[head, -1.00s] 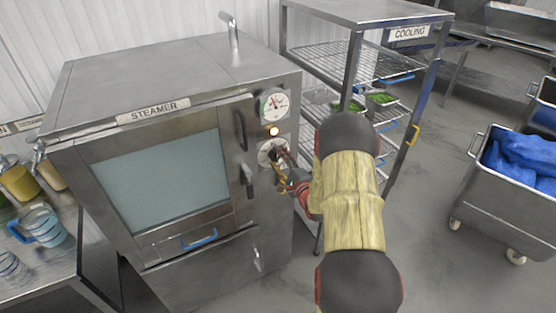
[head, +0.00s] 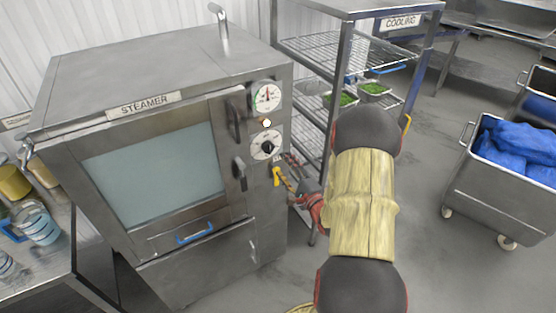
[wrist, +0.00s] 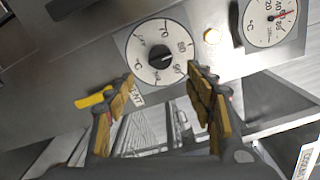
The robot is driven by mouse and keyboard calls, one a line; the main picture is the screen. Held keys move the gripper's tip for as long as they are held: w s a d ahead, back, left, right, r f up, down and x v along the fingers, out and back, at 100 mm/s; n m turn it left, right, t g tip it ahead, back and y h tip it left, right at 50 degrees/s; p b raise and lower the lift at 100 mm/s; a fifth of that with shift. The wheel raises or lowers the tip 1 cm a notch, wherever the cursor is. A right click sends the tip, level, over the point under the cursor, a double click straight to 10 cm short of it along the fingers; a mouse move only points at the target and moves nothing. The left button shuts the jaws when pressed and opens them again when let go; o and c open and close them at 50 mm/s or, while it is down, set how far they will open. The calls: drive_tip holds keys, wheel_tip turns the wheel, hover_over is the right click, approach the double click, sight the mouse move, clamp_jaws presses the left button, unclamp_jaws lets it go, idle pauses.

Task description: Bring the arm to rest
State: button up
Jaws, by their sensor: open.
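My gripper (wrist: 160,95) is open and empty in the wrist view, its two yellow-padded fingers apart. The steamer's black dial knob (wrist: 160,56) on a white numbered face shows beyond the fingertips, apart from them. In the head view my gripper (head: 285,170) is small and partly hidden by my arm, just right of the steamer (head: 150,170) and below its dial (head: 266,146). A yellow lever (head: 277,177) sits below the dial; it also shows left of the fingers in the wrist view (wrist: 95,98). The steamer door is shut.
A cooling rack (head: 345,15) with green-filled trays (head: 340,99) stands behind my arm. A metal cart (head: 495,190) with blue bags is at right. A side table (head: 45,270) with jugs is at left. The lamp (head: 266,123) beside the gauge (head: 266,97) is lit.

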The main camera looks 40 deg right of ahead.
drive_tip(key=shift+v, duration=0.95)
